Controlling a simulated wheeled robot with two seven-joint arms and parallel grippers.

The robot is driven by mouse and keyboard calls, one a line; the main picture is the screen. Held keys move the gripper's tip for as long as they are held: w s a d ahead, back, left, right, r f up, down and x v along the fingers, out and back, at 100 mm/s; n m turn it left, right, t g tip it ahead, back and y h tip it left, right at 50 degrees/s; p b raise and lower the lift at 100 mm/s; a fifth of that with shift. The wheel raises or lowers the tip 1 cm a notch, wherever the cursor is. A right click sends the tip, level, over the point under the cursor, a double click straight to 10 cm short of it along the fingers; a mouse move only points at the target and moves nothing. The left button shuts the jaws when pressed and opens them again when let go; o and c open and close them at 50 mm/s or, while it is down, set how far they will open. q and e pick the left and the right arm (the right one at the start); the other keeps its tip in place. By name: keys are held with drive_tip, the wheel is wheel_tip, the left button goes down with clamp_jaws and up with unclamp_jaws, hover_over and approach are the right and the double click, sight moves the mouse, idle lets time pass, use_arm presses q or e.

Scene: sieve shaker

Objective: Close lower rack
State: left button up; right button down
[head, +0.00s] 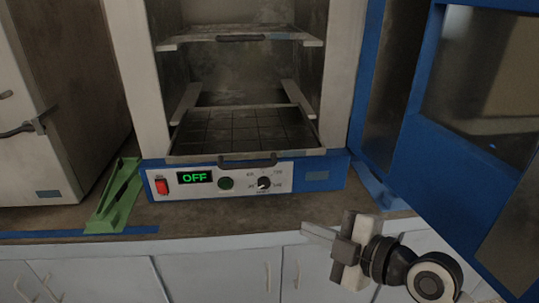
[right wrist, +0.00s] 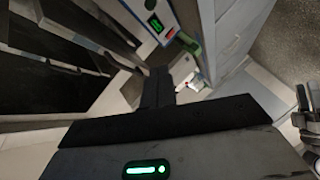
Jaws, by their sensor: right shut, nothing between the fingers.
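The lower rack (head: 240,127) is a dark grid shelf low inside the open oven. Its front bar and handle (head: 248,163) stick out past the chamber opening, above the control panel. My right gripper (head: 312,231) is in front of the counter, below and to the right of the rack handle, apart from it. Its fingers are shut and empty. In the right wrist view the dark closed fingers (right wrist: 158,88) point toward the picture's middle, touching nothing I can make out.
The upper rack (head: 237,37) sits higher in the oven. The blue oven door (head: 418,150) stands open at the right, near my right arm. The control panel (head: 235,182) reads OFF. A green object (head: 115,200) lies on the counter at left, beside another machine (head: 45,125).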

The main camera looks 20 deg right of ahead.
wheel_tip(320, 180, up, 8)
drive_tip(key=n+y+p, duration=0.1)
drive_tip(key=n+y, duration=0.1)
drive_tip(key=n, duration=0.3)
drive_tip(key=b, duration=0.6)
approach(253, 167)
drive_tip(key=a, duration=0.4)
drive_tip(key=shift+n, duration=0.4)
drive_tip(key=w, duration=0.2)
drive_tip(key=w+p, duration=0.1)
drive_tip(key=w, duration=0.1)
drive_tip(key=shift+d+f, duration=0.4)
drive_tip(key=shift+w+d+f, duration=0.1)
drive_tip(key=shift+w+f, duration=0.1)
drive_tip(key=shift+w, duration=0.2)
use_arm(q)
drive_tip(key=shift+w+d+f, duration=0.15)
drive_tip(key=shift+w+f, duration=0.3)
drive_tip(key=shift+f, duration=0.15)
drive_tip(key=shift+f, duration=0.15)
use_arm(e)
drive_tip(key=shift+w, duration=0.1)
